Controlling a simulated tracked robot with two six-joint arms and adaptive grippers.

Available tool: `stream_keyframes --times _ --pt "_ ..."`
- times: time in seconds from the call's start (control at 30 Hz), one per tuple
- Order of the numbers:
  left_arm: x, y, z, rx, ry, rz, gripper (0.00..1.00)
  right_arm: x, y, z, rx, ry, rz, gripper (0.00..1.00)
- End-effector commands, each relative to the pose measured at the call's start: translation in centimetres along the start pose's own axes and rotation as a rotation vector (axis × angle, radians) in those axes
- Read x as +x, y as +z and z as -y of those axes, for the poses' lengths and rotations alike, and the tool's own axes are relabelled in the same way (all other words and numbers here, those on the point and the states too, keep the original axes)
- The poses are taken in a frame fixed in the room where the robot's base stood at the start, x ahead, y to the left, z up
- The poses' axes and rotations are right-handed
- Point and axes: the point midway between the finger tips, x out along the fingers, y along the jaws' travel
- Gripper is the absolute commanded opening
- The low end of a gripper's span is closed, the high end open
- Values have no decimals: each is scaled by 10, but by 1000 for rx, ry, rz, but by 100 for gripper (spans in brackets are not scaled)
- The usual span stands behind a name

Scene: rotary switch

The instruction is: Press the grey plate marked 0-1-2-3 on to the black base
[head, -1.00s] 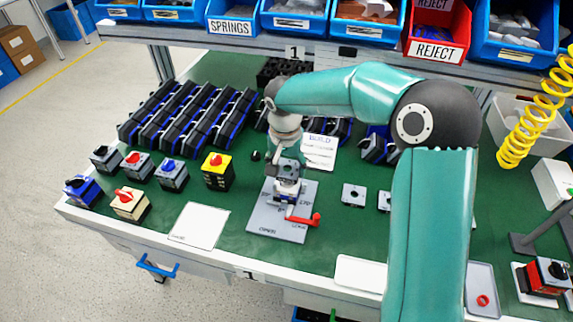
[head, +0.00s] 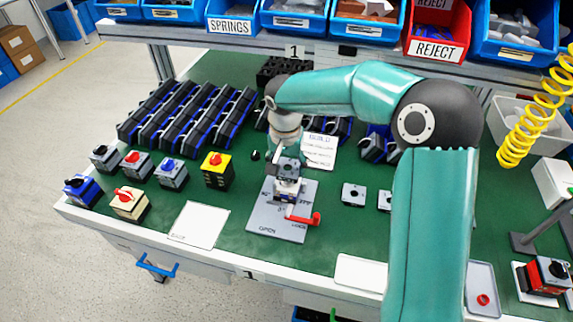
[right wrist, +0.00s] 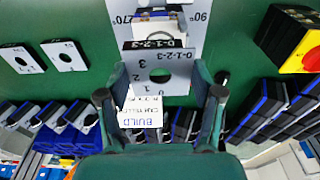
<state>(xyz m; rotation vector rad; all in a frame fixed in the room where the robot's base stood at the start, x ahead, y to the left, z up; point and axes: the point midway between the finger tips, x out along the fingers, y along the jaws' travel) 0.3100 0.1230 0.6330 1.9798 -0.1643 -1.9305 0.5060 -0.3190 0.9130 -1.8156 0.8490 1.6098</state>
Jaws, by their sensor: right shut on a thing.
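My right gripper (right wrist: 158,92) is shut on the grey plate (right wrist: 178,84) marked 0-1-2-3, with a finger at each side edge. The plate has a round hole in its middle. In the head view the right gripper (head: 286,157) holds the plate (head: 289,168) above the grey fixture board (head: 268,222) with the red lever (head: 303,219). A small block sits in the fixture under the plate. I cannot make out the black base there clearly, nor whether plate and block touch. My left gripper is not in view.
Two more grey plates (head: 353,195) lie to the right of the fixture. Several finished switches (head: 172,175) stand at the left. Rows of black parts (head: 185,120) lie behind them. A white card (head: 200,224) lies left of the fixture, and a BUILD sheet (head: 320,152) behind it.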

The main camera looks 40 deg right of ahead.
Motion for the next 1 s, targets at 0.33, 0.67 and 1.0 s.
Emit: stream_keyframes --times 0.33,0.67,1.0 --pt "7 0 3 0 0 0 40 9 1 0 0 0 0 38" --pt "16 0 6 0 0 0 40 19 2 0 0 0 0 38" --pt "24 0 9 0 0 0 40 29 4 1 -1 0 0 38"
